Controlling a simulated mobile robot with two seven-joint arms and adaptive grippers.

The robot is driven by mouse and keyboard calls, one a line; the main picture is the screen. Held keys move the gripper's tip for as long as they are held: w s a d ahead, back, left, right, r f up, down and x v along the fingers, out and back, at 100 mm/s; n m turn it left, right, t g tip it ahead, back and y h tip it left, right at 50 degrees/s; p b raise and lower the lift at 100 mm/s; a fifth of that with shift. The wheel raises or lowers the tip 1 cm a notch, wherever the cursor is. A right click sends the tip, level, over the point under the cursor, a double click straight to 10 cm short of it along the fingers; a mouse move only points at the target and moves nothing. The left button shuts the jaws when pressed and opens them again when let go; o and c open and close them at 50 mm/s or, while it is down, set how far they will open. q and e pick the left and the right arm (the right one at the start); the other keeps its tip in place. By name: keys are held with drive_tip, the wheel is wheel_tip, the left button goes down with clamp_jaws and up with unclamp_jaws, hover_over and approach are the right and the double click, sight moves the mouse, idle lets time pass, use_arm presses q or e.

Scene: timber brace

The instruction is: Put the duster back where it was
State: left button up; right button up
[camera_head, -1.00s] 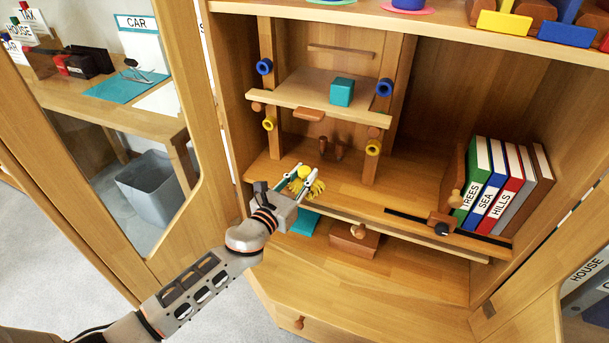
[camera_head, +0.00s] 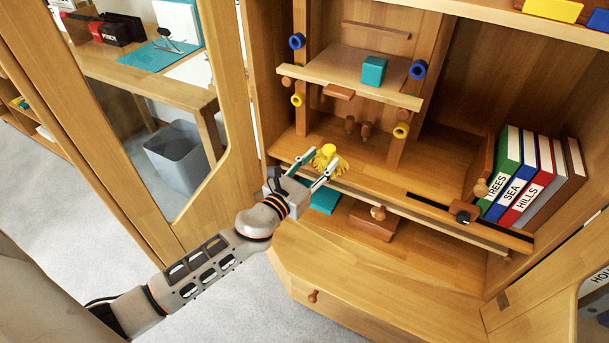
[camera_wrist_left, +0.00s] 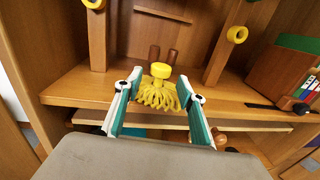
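The yellow duster (camera_head: 327,159), with a round cap and a shaggy fringe, stands upright on the cabinet's lower shelf (camera_head: 375,182), near its front edge. In the left wrist view the duster (camera_wrist_left: 158,94) is just beyond and between the fingertips. My left gripper (camera_head: 318,164) is at the shelf front with its fingers spread; it also shows in the left wrist view (camera_wrist_left: 159,86). Whether a fingertip touches the fringe is hard to tell. My right gripper is not in view.
Two brown pegs (camera_head: 358,128) stand behind the duster. A small rack with a teal cube (camera_head: 374,71) rises above. Books (camera_head: 520,178) stand at the right. A wooden box (camera_head: 373,221) and a teal item (camera_head: 322,196) lie below. A glass door (camera_head: 165,110) is open at the left.

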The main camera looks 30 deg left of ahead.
use_arm(q)
drive_tip(key=s+a, duration=0.1)
drive_tip(key=s, duration=0.6)
drive_tip(key=shift+s, duration=0.35)
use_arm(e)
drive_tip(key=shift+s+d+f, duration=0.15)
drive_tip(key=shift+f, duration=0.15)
use_arm(q)
drive_tip(key=shift+a+r, duration=0.1)
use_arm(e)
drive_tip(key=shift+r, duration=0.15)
